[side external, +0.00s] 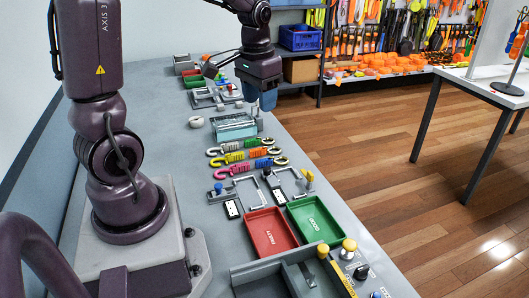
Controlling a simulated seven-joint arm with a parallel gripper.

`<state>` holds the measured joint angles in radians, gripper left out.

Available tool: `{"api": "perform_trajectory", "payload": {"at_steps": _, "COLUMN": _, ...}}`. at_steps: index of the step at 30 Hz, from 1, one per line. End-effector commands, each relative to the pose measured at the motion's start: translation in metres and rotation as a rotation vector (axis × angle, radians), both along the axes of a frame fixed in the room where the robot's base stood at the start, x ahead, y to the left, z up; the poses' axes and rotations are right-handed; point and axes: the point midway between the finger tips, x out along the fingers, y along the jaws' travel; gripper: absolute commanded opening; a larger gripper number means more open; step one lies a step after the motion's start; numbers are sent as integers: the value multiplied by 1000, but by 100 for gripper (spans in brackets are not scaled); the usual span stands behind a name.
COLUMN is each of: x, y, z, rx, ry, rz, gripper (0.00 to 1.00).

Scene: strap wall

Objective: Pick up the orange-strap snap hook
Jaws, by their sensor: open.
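Several snap hooks with coloured straps lie side by side in rows on the grey bench. My gripper (260,110) points down above the bench, beyond the hooks and over the area of a clear teal box (234,126). It is apart from the hooks. It is open; its fingertips are small and partly hard to make out.
A red tray (268,232) and a green tray (315,221) lie nearer, with metal clamp fixtures (238,191) between them and the hooks. A grey control box (348,268) with yellow buttons stands at the front. A white table (485,82) stands at right.

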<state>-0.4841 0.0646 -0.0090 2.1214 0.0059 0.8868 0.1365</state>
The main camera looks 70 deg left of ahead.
Motion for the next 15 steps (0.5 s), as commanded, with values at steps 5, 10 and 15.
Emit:
{"api": "perform_trajectory", "payload": {"at_steps": 5, "x": 18, "y": 71, "z": -55, "rx": -49, "ry": 82, "rz": 15, "gripper": 47}}
{"api": "perform_trajectory", "payload": {"at_steps": 10, "x": 24, "y": 133, "z": -111, "rx": -86, "ry": 118, "rz": -32, "gripper": 47}}
{"api": "perform_trajectory", "payload": {"at_steps": 15, "x": 34, "y": 176, "z": -147, "rx": -82, "ry": 104, "rz": -149, "gripper": 47}}
